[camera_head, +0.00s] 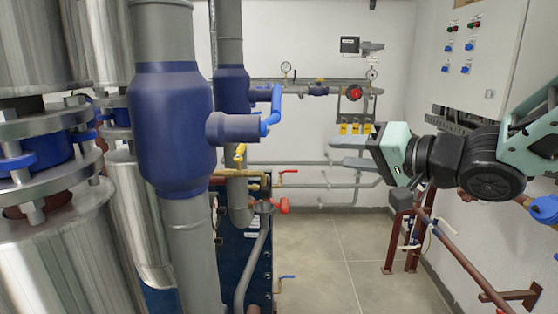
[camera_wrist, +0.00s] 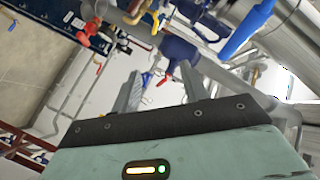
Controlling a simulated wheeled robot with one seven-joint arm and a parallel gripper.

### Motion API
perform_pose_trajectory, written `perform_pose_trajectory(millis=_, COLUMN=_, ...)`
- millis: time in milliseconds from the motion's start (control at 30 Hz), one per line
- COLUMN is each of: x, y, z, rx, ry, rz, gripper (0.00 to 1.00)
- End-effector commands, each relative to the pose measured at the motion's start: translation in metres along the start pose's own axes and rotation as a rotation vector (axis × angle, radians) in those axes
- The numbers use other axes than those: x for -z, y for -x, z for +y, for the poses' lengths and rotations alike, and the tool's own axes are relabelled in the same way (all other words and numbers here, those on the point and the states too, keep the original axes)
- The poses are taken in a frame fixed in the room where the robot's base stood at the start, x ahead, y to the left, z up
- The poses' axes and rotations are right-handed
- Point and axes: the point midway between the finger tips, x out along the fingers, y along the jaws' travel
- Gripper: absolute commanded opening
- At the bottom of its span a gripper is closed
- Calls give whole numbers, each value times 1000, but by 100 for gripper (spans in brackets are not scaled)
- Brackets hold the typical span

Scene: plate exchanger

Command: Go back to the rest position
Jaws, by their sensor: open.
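My gripper (camera_head: 348,152) is raised at the right of the head view, with my arm coming in from the right edge. It points left, toward the blue and grey pipes. Its two pale fingers are apart with nothing between them. In the wrist view, my gripper (camera_wrist: 160,92) shows two grey fingers spread apart, with pipes and valves behind them. No held object shows in either view.
A large blue valve body (camera_head: 172,130) with a blue handle (camera_head: 272,110) stands left of my gripper. Steel cylinders (camera_head: 60,250) fill the left side. A control cabinet (camera_head: 475,50) hangs at the right. The tiled floor (camera_head: 340,270) is clear in the middle.

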Motion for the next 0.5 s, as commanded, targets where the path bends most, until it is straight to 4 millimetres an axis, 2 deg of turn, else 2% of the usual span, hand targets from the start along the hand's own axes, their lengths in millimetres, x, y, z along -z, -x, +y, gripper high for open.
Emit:
perform_pose_trajectory(millis=33, x=-17, y=-5, z=10, rx=-86, ry=60, rz=-13, gripper=45)
perform_pose_trajectory(millis=100, x=-37, y=-5, z=27, rx=-217, ry=149, rz=-49, gripper=45)
perform_pose_trajectory(millis=233, x=-88, y=7, z=54, rx=-435, ry=301, rz=-203, gripper=45)
perform_pose_trajectory(millis=367, x=-150, y=38, z=73, rx=-599, ry=435, rz=-457, gripper=45)
perform_pose_trajectory(millis=500, x=-215, y=85, z=78, rx=-675, ry=548, rz=-789, gripper=45)
